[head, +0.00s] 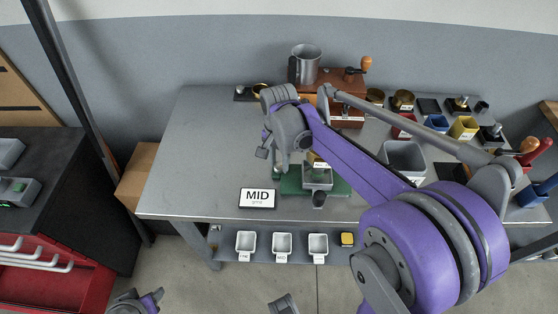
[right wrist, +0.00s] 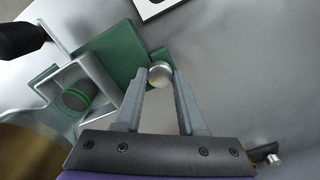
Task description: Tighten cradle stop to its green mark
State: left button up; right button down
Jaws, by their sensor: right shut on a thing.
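The cradle has a green base (head: 338,186) on the bench; it also shows in the right wrist view (right wrist: 116,48). On it is a grey open frame (right wrist: 90,62) with a dark round part (right wrist: 77,97) carrying a green ring inside. A round silver knob (right wrist: 160,72) stands at the edge of the green base, apparently the cradle stop. My right gripper (right wrist: 159,80) has its fingertips closed on this knob from either side. In the head view my right wrist hides the knob. The knob's own mark cannot be made out.
A black knob (head: 319,200) is at the cradle's front. A grey bin (head: 404,158) and small coloured cups stand to the right. White trays (head: 282,244) sit on the lower shelf. The bench's left side is clear.

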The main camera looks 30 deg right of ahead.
aim_at(279, 165)
dwell(0.4)
jog(key=c, duration=0.5)
grip_release()
notch_tip(279, 165, up, 11)
jog(key=p, duration=0.1)
dwell(0.4)
jog(key=s+a+f+n+t+p, duration=0.2)
jog(key=s+a+n, duration=0.1)
jog(key=s+n, duration=0.3)
jog(key=s+a+f+n+t+p, duration=0.2)
jog(key=s+n, duration=0.4)
jog(key=s, duration=0.3)
jog(key=shift+s+a+f+n+t+p, duration=0.35)
jog(key=shift+a+f+t, duration=0.35)
jog(key=shift+a+f, duration=0.25)
